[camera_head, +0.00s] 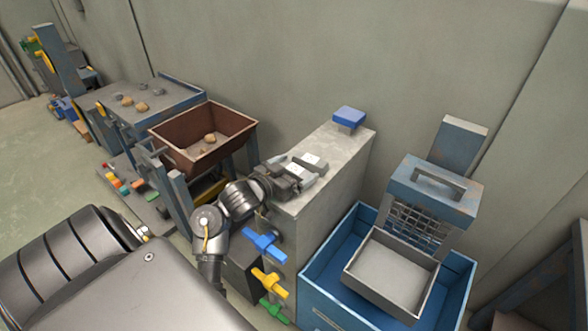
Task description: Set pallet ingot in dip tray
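My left gripper (306,168) is over the top of the grey concrete block, in the middle of the head view. Its two light-tipped fingers stand apart, and I see nothing between them. A shallow grey tray (390,275), which may be the dip tray, sits at the blue tank and looks empty. Several small coloured blocks (118,184), perhaps ingots, lie on a low pallet at the left, far from the gripper. Which one is the pallet ingot I cannot tell. My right gripper is not in view.
The concrete block (335,150) carries a blue piece (349,117) at its back and coloured handles (265,244) on its front. The blue tank (330,300) stands right of it, below a wire basket (415,226). A brown bin (205,130) and a grey table (165,100) stand left.

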